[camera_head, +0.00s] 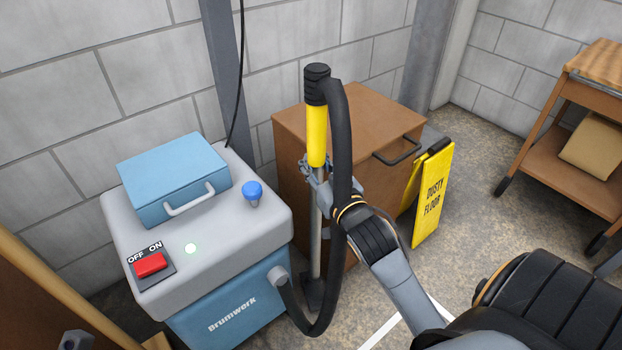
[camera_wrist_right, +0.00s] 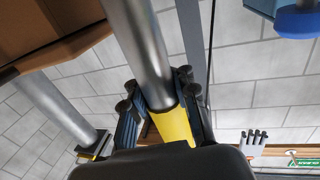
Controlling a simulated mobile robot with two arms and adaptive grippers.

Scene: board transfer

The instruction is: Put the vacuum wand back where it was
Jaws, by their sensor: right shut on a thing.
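The vacuum wand has a yellow grip (camera_head: 316,135), a black top and a silver tube, and stands nearly upright between the vacuum and the brown cabinet. My right gripper (camera_head: 318,178) is shut around it near the lower end of the yellow grip. The right wrist view shows the tube and the yellow part (camera_wrist_right: 174,127) between the fingers. A black hose (camera_head: 340,150) loops from the wand's top down to the blue-and-grey vacuum (camera_head: 230,308). I cannot tell whether the wand's foot touches the floor. A small grey part at the bottom left edge may be my left gripper (camera_head: 75,341).
The vacuum's top carries a blue case (camera_head: 172,170), a blue knob (camera_head: 253,192) and a red switch (camera_head: 150,264). The brown cabinet (camera_head: 345,115) stands behind the wand. A yellow floor sign (camera_head: 432,195) stands beside it. A wooden cart (camera_head: 575,150) is at the right.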

